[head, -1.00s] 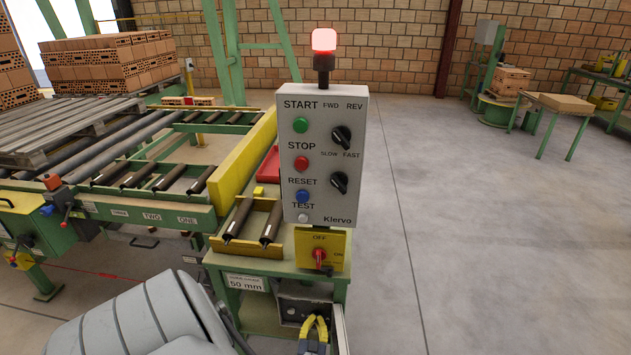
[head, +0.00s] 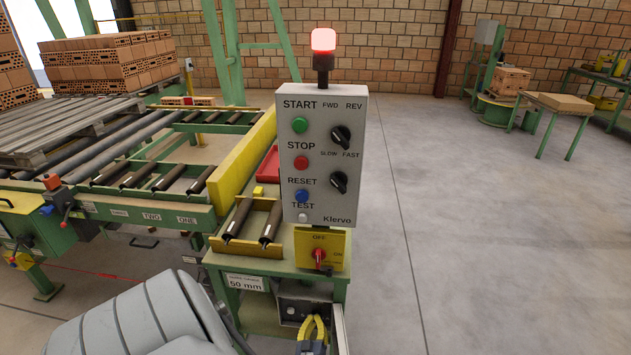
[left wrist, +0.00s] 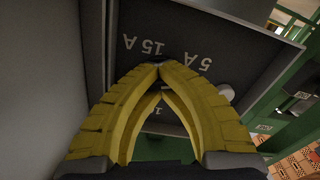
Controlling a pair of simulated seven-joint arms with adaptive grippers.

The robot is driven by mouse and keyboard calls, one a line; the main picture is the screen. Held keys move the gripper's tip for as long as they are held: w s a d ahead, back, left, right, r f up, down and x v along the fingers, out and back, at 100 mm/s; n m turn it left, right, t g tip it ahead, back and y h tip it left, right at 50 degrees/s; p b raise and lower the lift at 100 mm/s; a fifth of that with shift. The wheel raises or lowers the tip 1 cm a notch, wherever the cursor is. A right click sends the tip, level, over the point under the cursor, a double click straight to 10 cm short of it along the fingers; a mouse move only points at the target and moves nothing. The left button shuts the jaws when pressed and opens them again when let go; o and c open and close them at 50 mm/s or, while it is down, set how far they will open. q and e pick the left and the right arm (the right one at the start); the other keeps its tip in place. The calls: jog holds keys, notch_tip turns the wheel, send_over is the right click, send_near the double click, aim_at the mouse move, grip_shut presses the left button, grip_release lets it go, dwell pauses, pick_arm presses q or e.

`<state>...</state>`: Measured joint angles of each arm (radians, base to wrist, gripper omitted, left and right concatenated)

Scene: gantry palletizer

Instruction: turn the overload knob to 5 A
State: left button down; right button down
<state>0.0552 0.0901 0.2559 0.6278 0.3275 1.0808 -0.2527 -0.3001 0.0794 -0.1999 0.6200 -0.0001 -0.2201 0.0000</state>
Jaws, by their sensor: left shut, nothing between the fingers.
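My left gripper (head: 313,322) is at the open dark box (head: 291,310) low on the green stand. Its yellow fingers are shut, with tips together, in the left wrist view (left wrist: 158,66). There the dark panel (left wrist: 215,38) shows upside-down labels 15 A (left wrist: 152,47) and 5 A (left wrist: 198,62). A third label, partly hidden, shows between the fingers. A pale round part (left wrist: 225,92) is right of the fingertips. I cannot make out the overload knob or its pointer; the fingers cover the middle of the panel. My right gripper is not in view.
Above the box stand a yellow OFF/ON switch (head: 334,262) with a red handle and a grey control panel (head: 313,208) under a lit red lamp (head: 323,40). Roller conveyors (head: 160,180) lie to the left.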

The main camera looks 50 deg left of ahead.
pick_arm(q)
jog(key=c, duration=2.1)
grip_release()
jog(key=shift+w+a+r, duration=0.2)
jog(key=shift+w+r, duration=0.15)
jog(key=shift+r, duration=0.1)
jog(key=o, duration=0.6)
jog(key=shift+a, duration=0.1)
jog(key=o, duration=0.7)
jog(key=shift+s+d, duration=0.1)
jog(key=shift+d, duration=0.1)
jog(key=shift+s+d+f, duration=0.1)
jog(key=shift+f, duration=0.1)
jog(key=v, duration=0.7)
jog(key=shift+s+d, duration=0.15)
jog(key=shift+s, duration=0.25)
